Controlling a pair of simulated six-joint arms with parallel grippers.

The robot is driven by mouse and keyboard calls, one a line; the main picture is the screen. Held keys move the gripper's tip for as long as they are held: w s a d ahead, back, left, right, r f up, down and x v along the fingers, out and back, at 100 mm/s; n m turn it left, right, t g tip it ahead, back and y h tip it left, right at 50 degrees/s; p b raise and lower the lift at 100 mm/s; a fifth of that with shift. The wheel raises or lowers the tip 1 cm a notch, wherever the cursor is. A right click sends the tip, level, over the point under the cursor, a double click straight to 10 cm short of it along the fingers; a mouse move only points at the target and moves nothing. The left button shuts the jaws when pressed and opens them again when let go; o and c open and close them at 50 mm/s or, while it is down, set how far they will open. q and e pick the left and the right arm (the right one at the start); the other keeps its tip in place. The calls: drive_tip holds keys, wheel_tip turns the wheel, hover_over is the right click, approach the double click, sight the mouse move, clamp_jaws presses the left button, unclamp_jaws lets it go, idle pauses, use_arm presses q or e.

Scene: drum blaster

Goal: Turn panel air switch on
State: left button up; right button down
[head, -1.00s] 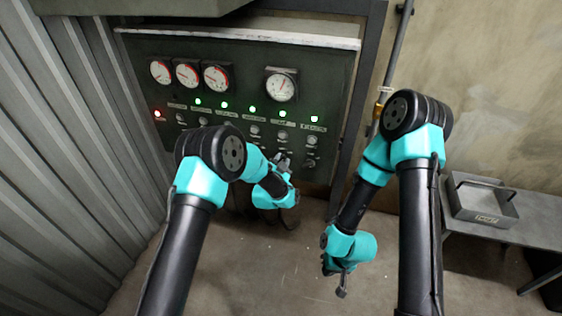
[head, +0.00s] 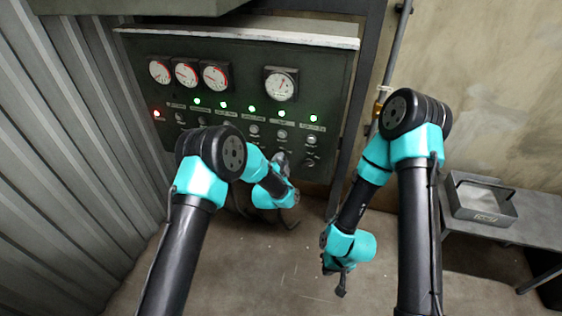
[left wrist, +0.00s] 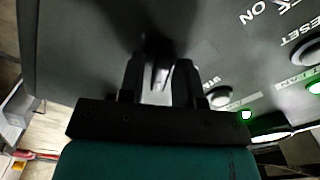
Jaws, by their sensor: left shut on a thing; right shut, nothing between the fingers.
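The dark control panel (head: 232,88) stands against the back wall, with several gauges, lights and knobs. My left gripper (head: 281,160) is at the panel's lower right part, in front of the lower row of switches. In the left wrist view its fingers (left wrist: 160,78) are shut on a small light-coloured switch lever (left wrist: 161,72) at the panel face. The lever's label is not readable, and its base is in shadow. My right gripper (head: 341,287) is shut and empty, pointing down, low and to the right of the panel.
A row of lamps is lit green (head: 252,109), with one red lamp (head: 156,114) at the left. A grey metal tray (head: 482,216) stands on a table at the right. A corrugated wall (head: 62,170) is at the left. The floor between is clear.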

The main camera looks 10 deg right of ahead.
use_arm(q)
drive_tip(key=o, duration=0.6)
drive_tip(key=v, duration=1.7)
drive_tip(key=shift+s, duration=0.2)
drive_tip(key=shift+a, duration=0.1)
drive_tip(key=s+a+f+n+g+y, duration=0.35)
drive_tip(key=a+f+n+g, duration=0.5)
drive_tip(key=a, duration=0.65)
drive_tip(key=s+a+f+n+g, duration=0.3)
drive_tip(key=s+a+n, duration=0.2)
drive_tip(key=s, duration=0.4)
drive_tip(key=s+a+f+n+g, duration=0.3)
drive_tip(key=s+a+n+g, duration=0.1)
drive_tip(key=s+a, duration=0.4)
drive_tip(key=shift+s+f+n, duration=0.4)
drive_tip(key=shift+s+n, duration=0.35)
drive_tip(key=shift+n, duration=0.1)
